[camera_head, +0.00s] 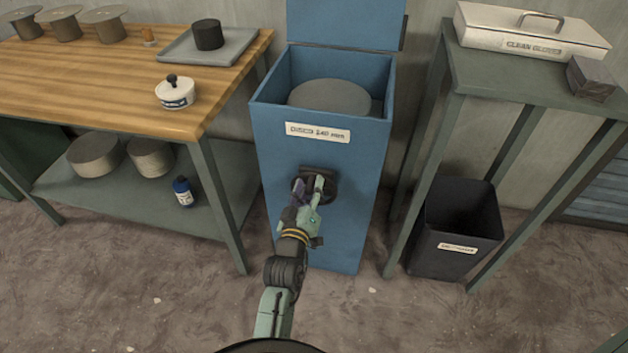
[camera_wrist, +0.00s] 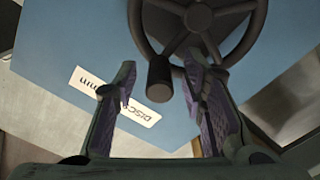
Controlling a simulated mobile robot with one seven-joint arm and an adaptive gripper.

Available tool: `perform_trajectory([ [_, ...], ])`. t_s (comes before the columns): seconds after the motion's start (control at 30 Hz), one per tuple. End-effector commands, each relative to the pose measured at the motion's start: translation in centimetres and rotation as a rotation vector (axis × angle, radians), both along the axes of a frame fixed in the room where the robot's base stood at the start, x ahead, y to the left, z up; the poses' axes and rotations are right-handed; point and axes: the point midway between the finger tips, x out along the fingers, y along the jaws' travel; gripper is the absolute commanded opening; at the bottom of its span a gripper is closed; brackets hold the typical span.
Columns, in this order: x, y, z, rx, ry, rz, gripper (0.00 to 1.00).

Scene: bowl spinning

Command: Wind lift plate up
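A blue cabinet (camera_head: 275,150) with a raised lid stands in the middle, labelled as holding 240 mm discs. A grey round plate or disc (camera_head: 330,95) lies inside, below the rim; I cannot tell whether it is the lift plate itself. On the cabinet's front is a dark handwheel (camera_head: 327,176), which also shows at the top of the wrist view (camera_wrist: 205,20) with a cylindrical crank knob (camera_wrist: 159,80). My gripper (camera_head: 309,186) is at the wheel. In the wrist view its fingers (camera_wrist: 160,80) are apart on either side of the knob, with a gap visible at the left finger.
A wooden workbench (camera_head: 100,75) stands at the left with a white jar (camera_head: 177,93) and a grey tray (camera_head: 190,50). A green-grey table (camera_head: 475,75) and a black bin (camera_head: 450,225) stand at the right. The floor in front is clear.

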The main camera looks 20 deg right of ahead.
Motion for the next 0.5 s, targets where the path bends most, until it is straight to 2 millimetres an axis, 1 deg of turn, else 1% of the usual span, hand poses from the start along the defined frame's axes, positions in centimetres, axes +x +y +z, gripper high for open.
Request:
perform_trajectory([
  [0.4, -0.01, 0.09, 0.01, 0.0, -0.001, -0.001, 0.38],
  [0.5, -0.01, 0.1, 0.02, 0.0, 0.0, 0.0, 0.31],
])
